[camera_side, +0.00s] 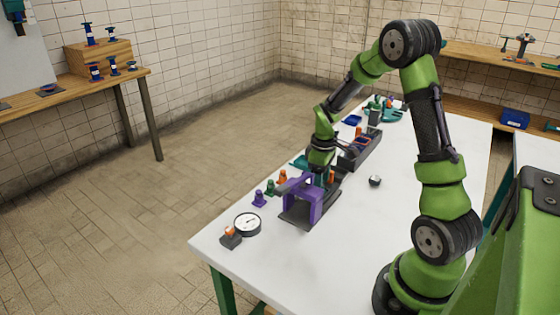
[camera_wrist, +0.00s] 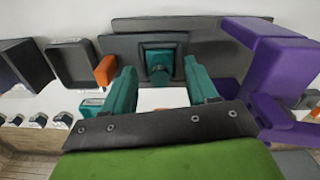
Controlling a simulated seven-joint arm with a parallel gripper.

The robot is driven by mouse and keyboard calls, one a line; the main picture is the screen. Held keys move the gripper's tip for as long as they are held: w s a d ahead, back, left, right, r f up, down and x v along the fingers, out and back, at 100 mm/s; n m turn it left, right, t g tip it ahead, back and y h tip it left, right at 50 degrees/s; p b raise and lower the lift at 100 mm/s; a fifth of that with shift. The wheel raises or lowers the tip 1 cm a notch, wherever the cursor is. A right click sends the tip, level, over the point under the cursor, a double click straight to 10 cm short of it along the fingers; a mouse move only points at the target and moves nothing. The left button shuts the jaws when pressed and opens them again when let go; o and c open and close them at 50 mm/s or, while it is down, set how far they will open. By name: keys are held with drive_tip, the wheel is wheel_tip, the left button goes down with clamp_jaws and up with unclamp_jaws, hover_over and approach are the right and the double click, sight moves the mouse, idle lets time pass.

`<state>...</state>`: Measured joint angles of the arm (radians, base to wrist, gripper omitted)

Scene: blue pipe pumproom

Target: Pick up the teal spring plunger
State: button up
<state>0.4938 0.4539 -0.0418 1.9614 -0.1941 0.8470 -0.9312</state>
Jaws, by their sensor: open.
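The teal spring plunger (camera_wrist: 160,66) shows in the wrist view as a square teal body with a round knob, set against a dark plate. My gripper (camera_wrist: 161,82) has its two teal fingers spread, one on each side of the plunger's knob, with gaps visible. Whether the fingers are level with it is unclear. In the side view my gripper (camera_side: 321,175) points down just behind a purple bracket (camera_side: 302,200), and the plunger cannot be made out there. The bracket also stands close to the right finger in the wrist view (camera_wrist: 270,70).
A dark tray (camera_side: 362,152) lies behind the gripper, and an orange block (camera_wrist: 105,71) is near the left finger. Small purple, green and orange pieces (camera_side: 270,188) line the table's left edge, near a round gauge (camera_side: 247,224). The table's right side is mostly clear.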

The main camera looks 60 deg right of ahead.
drive_tip(key=shift+f, duration=0.45)
drive_tip(key=shift+c, duration=0.3)
clamp_jaws()
drive_tip(key=shift+r, duration=0.15)
